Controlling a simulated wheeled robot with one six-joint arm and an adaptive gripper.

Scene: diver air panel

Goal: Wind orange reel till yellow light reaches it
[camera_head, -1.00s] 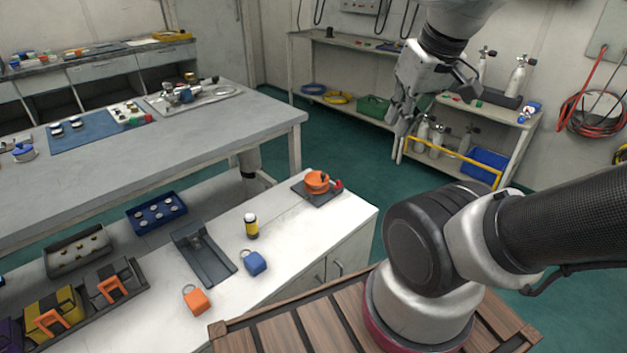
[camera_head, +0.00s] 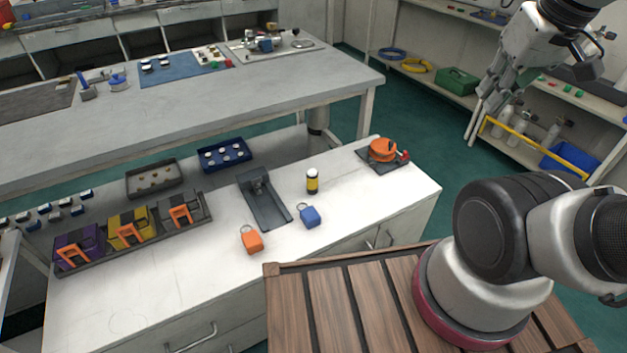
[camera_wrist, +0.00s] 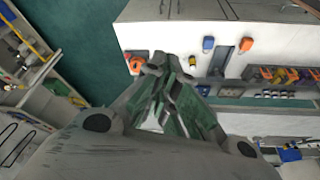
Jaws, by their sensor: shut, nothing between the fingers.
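The orange reel (camera_head: 382,150) sits on a dark square base plate (camera_head: 370,162) at the far right corner of the white counter. A small red part shows at its right side. In the wrist view the reel (camera_wrist: 135,64) is partly visible just left of my gripper's tips. A yellow and black cylinder with a white top (camera_head: 312,181) stands upright on the counter, left of the reel; it may be the yellow light, but I cannot tell if it is lit. My gripper (camera_head: 474,128) is shut and empty, raised in the air to the right of the reel, apart from it.
On the white counter (camera_head: 340,235) lie a blue tag (camera_head: 309,216), an orange tag (camera_head: 251,239), a grey holder (camera_head: 265,203) and a rack of boxes (camera_head: 130,240). A grey workbench (camera_head: 330,85) stands behind. A shelf with cylinders is beyond my gripper.

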